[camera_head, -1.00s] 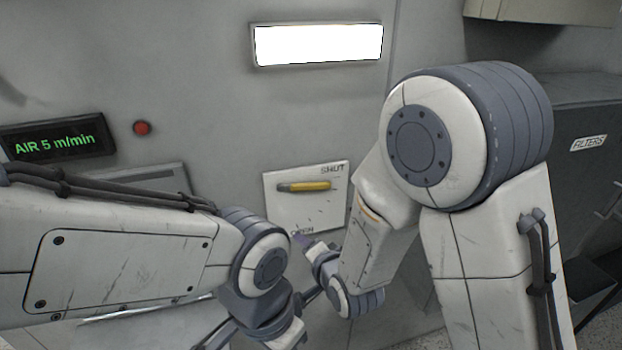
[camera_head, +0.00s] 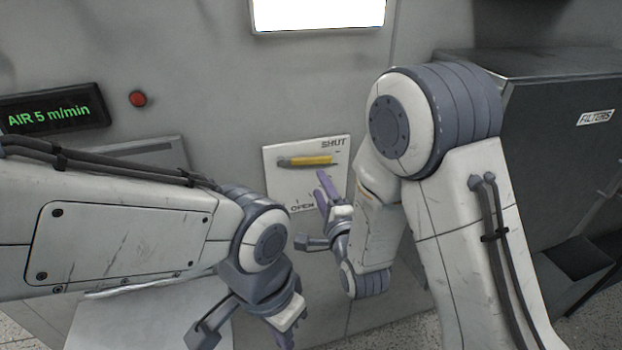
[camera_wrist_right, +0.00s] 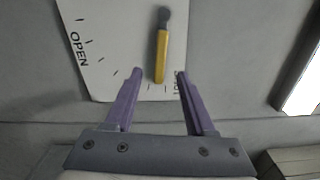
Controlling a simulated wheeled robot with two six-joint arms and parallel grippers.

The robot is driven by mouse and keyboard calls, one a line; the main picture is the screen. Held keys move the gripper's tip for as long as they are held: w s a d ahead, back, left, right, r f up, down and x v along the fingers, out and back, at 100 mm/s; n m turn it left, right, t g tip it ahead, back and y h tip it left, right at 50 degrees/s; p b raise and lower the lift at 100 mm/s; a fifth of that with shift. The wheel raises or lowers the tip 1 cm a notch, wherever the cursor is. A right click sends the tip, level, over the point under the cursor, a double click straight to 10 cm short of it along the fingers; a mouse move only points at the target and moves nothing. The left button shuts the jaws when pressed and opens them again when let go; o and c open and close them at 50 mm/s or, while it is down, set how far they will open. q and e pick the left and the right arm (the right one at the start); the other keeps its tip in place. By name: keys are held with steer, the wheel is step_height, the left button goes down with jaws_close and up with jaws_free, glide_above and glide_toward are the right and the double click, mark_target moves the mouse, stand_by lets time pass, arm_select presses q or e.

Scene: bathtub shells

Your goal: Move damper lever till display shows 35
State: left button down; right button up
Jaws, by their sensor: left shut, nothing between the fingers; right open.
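The damper lever (camera_head: 305,160) has a yellow handle and lies nearly level on a white plate (camera_head: 285,185), near the SHUT mark, with OPEN below. The display (camera_head: 50,114) reads "AIR 5 m/min" in green. My right gripper (camera_head: 325,188) is open just below and right of the lever. In the right wrist view, the yellow handle (camera_wrist_right: 161,55) shows between and beyond the fingertips of the open gripper (camera_wrist_right: 160,85); no contact is visible. My left gripper (camera_head: 293,326) is shut and empty, low in the head view, well below the plate.
A red button (camera_head: 138,99) sits right of the display. A bright lit panel (camera_head: 318,12) is above the lever plate. A dark cabinet labelled FILTERS (camera_head: 560,100) stands at right. The wall around the plate is clear.

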mark_target(308, 163)
steer(key=p+x, duration=0.1)
steer(key=x, duration=0.6)
steer(key=shift+w+r, duration=0.1)
steer(key=shift+r, duration=0.05)
arm_select(q)
steer(key=shift+r+p, duration=0.35)
steer(key=shift+r, duration=0.05)
arm_select(e)
steer(key=shift+w+a, duration=0.25)
steer(key=shift+w, duration=0.35)
jaws_close()
stand_by(0.5)
